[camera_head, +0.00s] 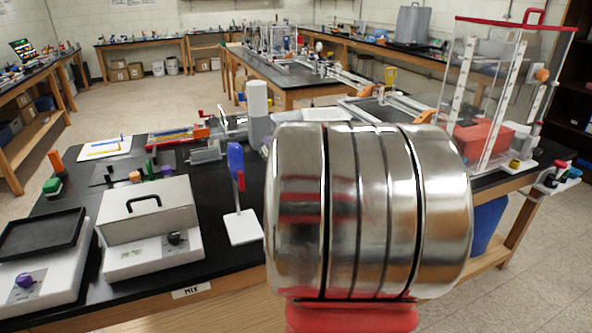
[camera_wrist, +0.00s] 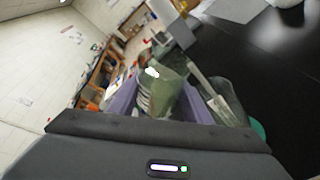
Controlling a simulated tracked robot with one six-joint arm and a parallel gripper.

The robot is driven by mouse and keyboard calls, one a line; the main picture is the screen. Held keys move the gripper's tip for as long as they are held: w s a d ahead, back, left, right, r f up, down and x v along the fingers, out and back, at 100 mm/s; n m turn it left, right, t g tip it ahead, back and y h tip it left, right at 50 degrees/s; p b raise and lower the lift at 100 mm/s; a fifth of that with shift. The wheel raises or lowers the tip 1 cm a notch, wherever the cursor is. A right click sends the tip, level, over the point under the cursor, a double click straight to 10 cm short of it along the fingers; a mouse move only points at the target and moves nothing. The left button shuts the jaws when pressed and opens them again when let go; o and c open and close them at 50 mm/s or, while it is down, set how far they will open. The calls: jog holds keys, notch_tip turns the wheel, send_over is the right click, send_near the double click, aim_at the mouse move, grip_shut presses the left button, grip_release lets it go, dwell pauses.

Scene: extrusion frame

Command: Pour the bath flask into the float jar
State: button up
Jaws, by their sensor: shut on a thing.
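In the wrist view, my gripper (camera_wrist: 158,104) is shut on a pale green, see-through glass vessel, which I take to be the bath flask (camera_wrist: 166,92). It shows between two purple finger parts, with a bright glint near its top. Its mouth and contents cannot be made out. A second pale, see-through shape (camera_wrist: 226,98) lies just to its right; I cannot tell whether it is part of the flask or another vessel. In the head view, a large shiny metal part of my arm fills the middle and hides my gripper and the flask. I cannot pick out the float jar for certain.
The black bench (camera_head: 150,262) carries a metal box with a handle (camera_head: 148,208), a black tray (camera_head: 42,234), a blue-and-red upright tool (camera_head: 237,168) and a tall white cylinder (camera_head: 258,100). A clear red-topped enclosure (camera_head: 496,90) stands right.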

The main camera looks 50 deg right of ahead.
jog(key=shift+r+m+p, duration=0.3)
jog(key=shift+m+p, duration=0.2)
dwell(1.1)
jog(key=shift+f+m+t+p, duration=0.3)
jog(key=shift+m+t+p, duration=0.15)
jog(key=shift+m+t, duration=0.2)
dwell(1.7)
jog(key=shift+s+d+r+m+t+p, duration=0.1)
jog(key=shift+r+m+t+p, duration=0.25)
jog(key=shift+m, duration=0.4)
dwell(1.4)
jog(key=shift+f+m+t, duration=0.3)
jog(key=shift+m, duration=0.3)
dwell(0.8)
jog(key=shift+p, duration=0.4)
